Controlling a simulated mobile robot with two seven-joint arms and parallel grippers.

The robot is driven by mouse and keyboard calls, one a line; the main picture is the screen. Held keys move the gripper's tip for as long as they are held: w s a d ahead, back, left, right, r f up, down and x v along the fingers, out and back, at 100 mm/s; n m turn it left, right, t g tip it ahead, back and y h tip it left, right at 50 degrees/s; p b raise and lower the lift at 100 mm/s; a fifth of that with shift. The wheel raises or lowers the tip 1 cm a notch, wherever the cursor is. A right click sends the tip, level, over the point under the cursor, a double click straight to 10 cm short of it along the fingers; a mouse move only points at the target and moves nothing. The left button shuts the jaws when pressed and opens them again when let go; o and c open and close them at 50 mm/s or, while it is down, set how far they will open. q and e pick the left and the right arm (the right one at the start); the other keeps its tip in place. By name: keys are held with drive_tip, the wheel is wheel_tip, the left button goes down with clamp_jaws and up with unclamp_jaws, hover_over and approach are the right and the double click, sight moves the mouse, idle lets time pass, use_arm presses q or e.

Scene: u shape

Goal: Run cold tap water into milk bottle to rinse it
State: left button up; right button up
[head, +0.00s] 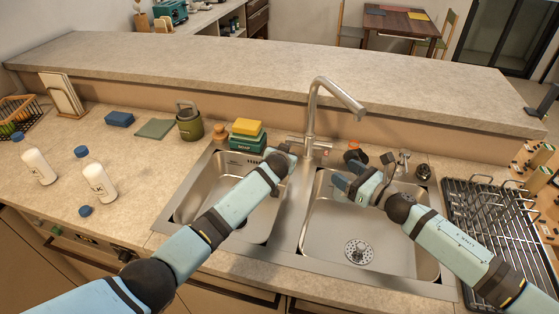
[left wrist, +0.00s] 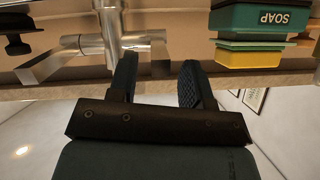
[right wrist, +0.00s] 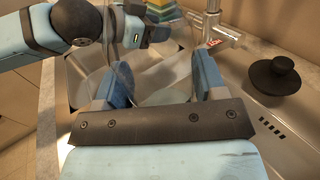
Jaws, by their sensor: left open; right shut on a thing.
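The steel tap (head: 314,115) rises behind the divider of the double sink, its spout swung over the right basin (head: 370,220). My left gripper (head: 290,153) is open at the tap's left lever. In the left wrist view the lever (left wrist: 157,50) shows between the open fingers (left wrist: 158,82); contact cannot be told. My right gripper (head: 345,180) is over the right basin, shut on a clear, see-through thing, apparently the milk bottle (right wrist: 150,82). Its outline is faint and its mouth cannot be made out. No running water is visible.
Two white bottles with blue caps (head: 36,163) (head: 99,182) stand on the left counter, with a loose blue cap (head: 86,211) near them. Sponges and a soap box (head: 247,143) sit behind the left basin. A drying rack (head: 490,225) stands at right.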

use_arm(q)
drive_tip(key=v, duration=0.7)
drive_tip(key=shift+s+r, duration=0.15)
drive_tip(key=shift+s, duration=0.2)
use_arm(e)
drive_tip(key=shift+s+a+r+p, duration=0.1)
drive_tip(key=shift+s+r+p, duration=0.3)
drive_tip(key=shift+p, duration=0.05)
use_arm(q)
wheel_tip(320, 180, up, 4)
drive_tip(key=p, duration=0.2)
drive_tip(key=shift+p, duration=0.4)
use_arm(e)
drive_tip(key=s+a+r, duration=0.1)
drive_tip(key=s+r, duration=0.2)
drive_tip(key=s, duration=0.2)
